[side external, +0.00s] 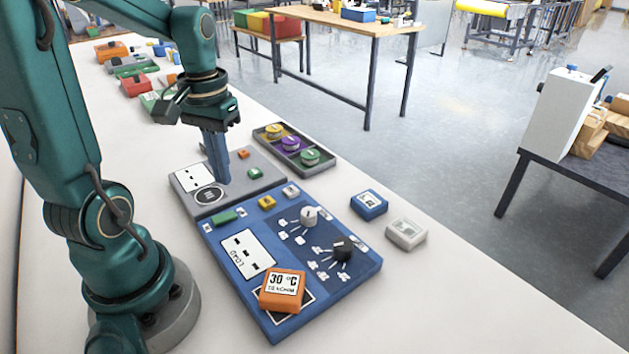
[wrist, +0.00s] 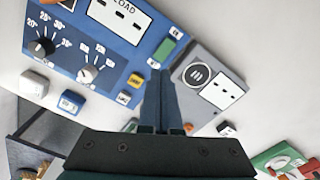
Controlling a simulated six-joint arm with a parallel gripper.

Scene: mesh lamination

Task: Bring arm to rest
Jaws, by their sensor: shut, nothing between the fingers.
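My gripper (side external: 222,180) points down over the grey panel (side external: 262,180), its two fingers together and nothing between them. The fingertips are close to the panel beside a round pause button (side external: 208,195); whether they touch it I cannot tell. In the wrist view the closed fingers (wrist: 160,75) lie beside the same pause button (wrist: 197,74). The blue panel (side external: 213,250) adjoins the grey one and carries a white knob (side external: 309,216), a black knob (side external: 342,249) and small coloured buttons. An orange block labelled 30 °C (side external: 283,288) lies on its near end.
A dark tray (side external: 322,169) with yellow, purple and green discs is right of the grey panel. A blue block (side external: 369,204) and a white block (side external: 406,233) lie right of the blue panel. Several coloured items, including a red one (side external: 136,85), lie farther back. The right bench edge is clear.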

